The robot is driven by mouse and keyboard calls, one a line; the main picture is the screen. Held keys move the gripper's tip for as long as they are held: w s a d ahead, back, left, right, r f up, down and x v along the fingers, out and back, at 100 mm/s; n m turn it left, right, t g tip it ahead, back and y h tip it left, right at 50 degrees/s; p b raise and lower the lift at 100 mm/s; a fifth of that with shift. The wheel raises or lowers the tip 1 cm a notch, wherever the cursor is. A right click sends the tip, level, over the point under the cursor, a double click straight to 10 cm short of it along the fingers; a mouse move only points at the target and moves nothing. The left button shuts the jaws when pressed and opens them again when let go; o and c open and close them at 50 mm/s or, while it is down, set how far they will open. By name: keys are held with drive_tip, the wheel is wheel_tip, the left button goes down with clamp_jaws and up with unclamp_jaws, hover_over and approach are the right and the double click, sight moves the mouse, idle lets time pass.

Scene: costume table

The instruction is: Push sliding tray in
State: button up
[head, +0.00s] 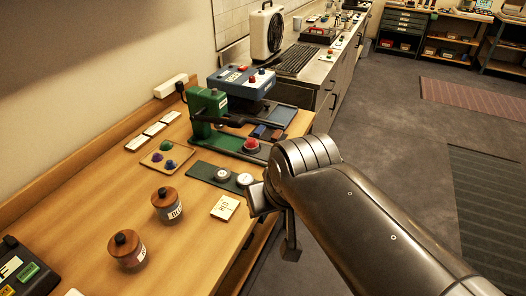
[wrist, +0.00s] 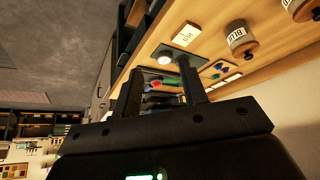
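A green press (head: 208,108) with a black arm stands near the far end of the wooden table.
A blue machine (head: 241,82) stands behind the press. A dark plate with two round pale discs (head: 223,176), a paper card (head: 225,207), a small tray with coloured balls (head: 166,158) and two wooden-lidded jars (head: 166,204) lie nearer. Open floor (head: 400,130) is at right.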

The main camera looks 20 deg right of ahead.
drive_tip(key=shift+o, duration=0.4)
drive_tip(key=shift+o, duration=0.7)
drive_tip(key=shift+w+r, duration=0.1)
drive_tip(key=shift+w, duration=0.05)
drive_tip(key=w+d+r+g, duration=0.2)
drive_tip(key=w+r, duration=0.1)
drive_tip(key=w, duration=0.6)
drive_tip(key=g, duration=0.4)
hover_over(275, 148)
wheel_tip(275, 148, down, 11)
wheel_tip(275, 148, down, 10)
drive_tip(key=shift+s+r, duration=0.1)
drive_tip(key=shift+r, duration=0.1)
drive_tip(key=shift+c, duration=0.2)
clamp_jaws()
